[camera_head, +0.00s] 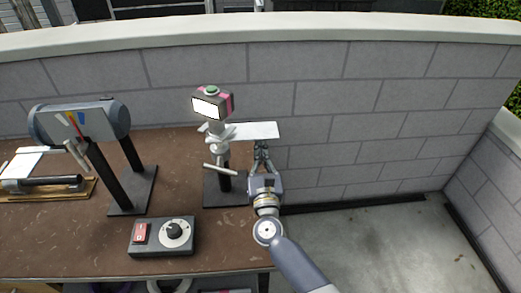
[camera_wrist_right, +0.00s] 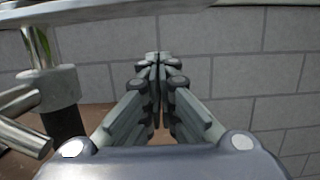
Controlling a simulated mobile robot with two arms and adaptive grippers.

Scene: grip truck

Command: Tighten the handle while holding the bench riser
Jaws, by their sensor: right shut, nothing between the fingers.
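The bench riser stands near the table's right end, with a white flat plate (camera_head: 255,131) on top and a dark base (camera_head: 217,190). Its handle (camera_head: 220,168) is a pale bar sticking out at the front of the post. My right gripper (camera_head: 261,147) is shut and empty, just right of the post and below the plate's right part. In the right wrist view the closed fingertips (camera_wrist_right: 157,60) point at the wall. There the plate's edge (camera_wrist_right: 120,12) crosses the top left, and a metal rod (camera_wrist_right: 20,136) shows at the left. My left gripper is out of view.
A screen device (camera_head: 212,105) sits atop the riser's post. A control box with a knob (camera_head: 162,236) is at the table's front, and a grey cylinder on a stand (camera_head: 80,121) is at left. A block wall (camera_head: 370,130) closes the back; concrete floor (camera_head: 400,245) lies right.

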